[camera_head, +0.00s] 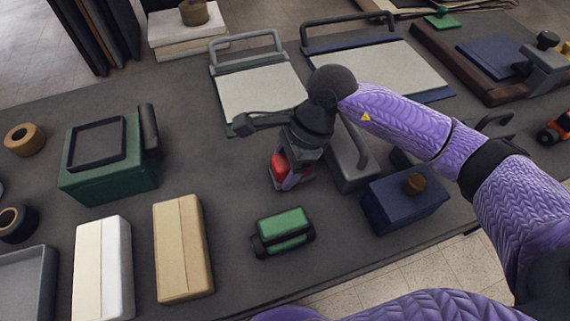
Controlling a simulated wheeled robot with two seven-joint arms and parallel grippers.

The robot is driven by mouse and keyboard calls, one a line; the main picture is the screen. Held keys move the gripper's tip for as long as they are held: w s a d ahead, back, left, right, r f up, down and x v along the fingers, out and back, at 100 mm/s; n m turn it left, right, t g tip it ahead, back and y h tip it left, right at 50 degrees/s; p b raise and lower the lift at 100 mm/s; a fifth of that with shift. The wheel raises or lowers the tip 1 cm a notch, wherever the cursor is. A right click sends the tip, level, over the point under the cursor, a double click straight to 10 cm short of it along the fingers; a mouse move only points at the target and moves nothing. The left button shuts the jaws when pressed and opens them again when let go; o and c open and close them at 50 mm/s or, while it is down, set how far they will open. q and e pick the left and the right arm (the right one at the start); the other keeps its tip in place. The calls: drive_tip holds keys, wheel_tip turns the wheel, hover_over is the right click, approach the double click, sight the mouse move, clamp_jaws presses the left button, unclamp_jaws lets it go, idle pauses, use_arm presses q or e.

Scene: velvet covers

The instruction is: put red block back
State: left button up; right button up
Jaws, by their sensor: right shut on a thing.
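The red block (279,168) shows between the fingers of my right gripper (290,176), near the middle of the dark table. My right gripper is shut on it and points down; its fingers hide part of the block. I cannot tell whether the block touches the table. My right arm comes in from the right in a purple sleeve. My left gripper is not in view.
A tan box (182,247), a white box (103,268) and a green box (108,178) stand left.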

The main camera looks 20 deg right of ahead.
drive_tip(key=shift+f, duration=0.15)
drive_tip(key=o, duration=1.2)
drive_tip(key=shift+r, duration=0.25)
drive_tip(key=p+v, duration=0.3)
drive_tip(key=v, duration=0.8)
drive_tip(key=shift+r, duration=0.2)
drive_tip(key=shift+d+r, duration=0.15)
drive_tip(key=shift+r, duration=0.15)
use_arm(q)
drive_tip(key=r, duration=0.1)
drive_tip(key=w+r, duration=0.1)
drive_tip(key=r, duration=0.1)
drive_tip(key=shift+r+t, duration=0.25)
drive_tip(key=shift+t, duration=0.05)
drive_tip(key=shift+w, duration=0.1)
